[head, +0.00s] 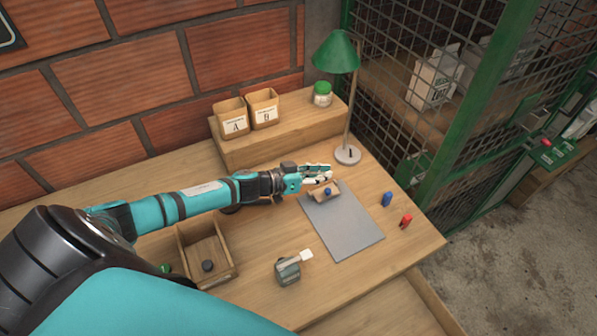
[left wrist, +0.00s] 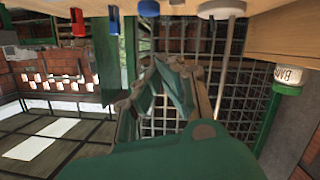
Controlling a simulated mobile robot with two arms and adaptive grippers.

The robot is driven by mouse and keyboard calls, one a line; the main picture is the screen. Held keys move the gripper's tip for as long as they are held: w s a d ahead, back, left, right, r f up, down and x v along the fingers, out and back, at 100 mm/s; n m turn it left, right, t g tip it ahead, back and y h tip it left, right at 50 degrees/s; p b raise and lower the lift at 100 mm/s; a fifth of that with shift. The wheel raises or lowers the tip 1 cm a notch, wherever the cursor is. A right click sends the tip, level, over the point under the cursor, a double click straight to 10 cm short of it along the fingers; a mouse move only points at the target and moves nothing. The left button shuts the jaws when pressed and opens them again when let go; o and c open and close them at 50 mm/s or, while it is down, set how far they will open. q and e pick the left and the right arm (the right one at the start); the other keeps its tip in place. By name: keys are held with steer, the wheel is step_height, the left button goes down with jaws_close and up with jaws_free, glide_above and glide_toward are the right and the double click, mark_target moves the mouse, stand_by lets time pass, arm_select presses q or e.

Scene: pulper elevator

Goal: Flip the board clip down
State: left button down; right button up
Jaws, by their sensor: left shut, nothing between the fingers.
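The grey board (head: 345,228) lies flat on the wooden desk. A tan clip (head: 318,196) with a blue knob (head: 327,191) sits at its far end. I cannot tell the clip's exact angle. My left gripper (head: 326,174) reaches in from the left and is shut with nothing in it. Its fingertips are just beyond the clip in the picture; whether they touch it is unclear. The left wrist view is upside down and does not clearly show the clip. My right gripper is not in view.
A green lamp (head: 336,54) stands behind the gripper, close to it. Boxes A (head: 233,128) and B (head: 265,119) and a jar (head: 322,100) stand on the raised shelf. Blue (head: 387,199) and red (head: 405,221) pieces stand right of the board. An open wooden box (head: 228,273) is at left.

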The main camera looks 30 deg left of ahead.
arm_select(q)
steer(key=d+r+b+v, duration=0.1)
steer(key=r+v, duration=0.1)
steer(key=v, duration=0.8)
steer(key=shift+s, duration=0.35)
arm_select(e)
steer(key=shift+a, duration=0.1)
arm_select(q)
steer(key=shift+d, duration=0.1)
